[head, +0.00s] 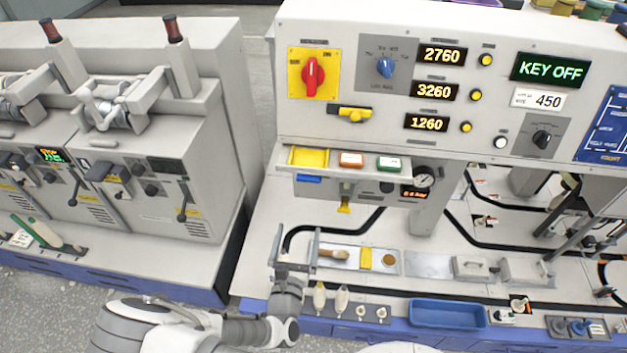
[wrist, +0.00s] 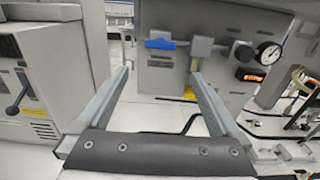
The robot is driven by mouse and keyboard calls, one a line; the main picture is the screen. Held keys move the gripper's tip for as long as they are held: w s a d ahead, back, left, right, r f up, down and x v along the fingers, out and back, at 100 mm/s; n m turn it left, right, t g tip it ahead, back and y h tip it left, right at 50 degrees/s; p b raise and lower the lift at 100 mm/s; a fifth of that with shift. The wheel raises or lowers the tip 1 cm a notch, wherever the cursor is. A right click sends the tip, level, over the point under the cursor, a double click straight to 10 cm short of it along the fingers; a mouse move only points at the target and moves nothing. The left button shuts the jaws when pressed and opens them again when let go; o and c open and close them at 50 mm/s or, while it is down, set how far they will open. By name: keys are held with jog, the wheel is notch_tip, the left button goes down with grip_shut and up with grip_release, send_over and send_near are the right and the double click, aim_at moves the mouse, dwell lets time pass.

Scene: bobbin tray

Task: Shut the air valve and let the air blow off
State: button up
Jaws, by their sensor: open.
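The air valve's yellow lever (head: 344,205) hangs straight down from a valve body under the front of the console. In the wrist view the lever (wrist: 189,93) shows just left of the right fingertip, beyond it. A round pressure gauge (head: 424,177) and a small orange-lit display (head: 412,192) sit to its right; the gauge (wrist: 268,53) also shows in the wrist view, its reading too small to tell. My gripper (head: 296,240) is open and empty, below and left of the lever in the head view. In the wrist view my gripper (wrist: 161,73) points at the console, apart from the valve.
The console (head: 300,130) overhangs the bench, with a red rotary switch (head: 313,76) on yellow. A blue tray (head: 447,313) and several bobbin-like pieces (head: 341,300) lie along the front edge. A grey machine (head: 150,150) stands left, across a gap.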

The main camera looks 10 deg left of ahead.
aim_at(309, 181)
jog(key=w, duration=0.5)
jog(key=w+p, duration=0.1)
jog(key=w, duration=0.5)
jog(key=w+a+p, duration=0.1)
jog(key=w, duration=0.5)
jog(key=shift+w, duration=0.15)
jog(key=c, duration=1.1)
jog(key=shift+o, duration=0.2)
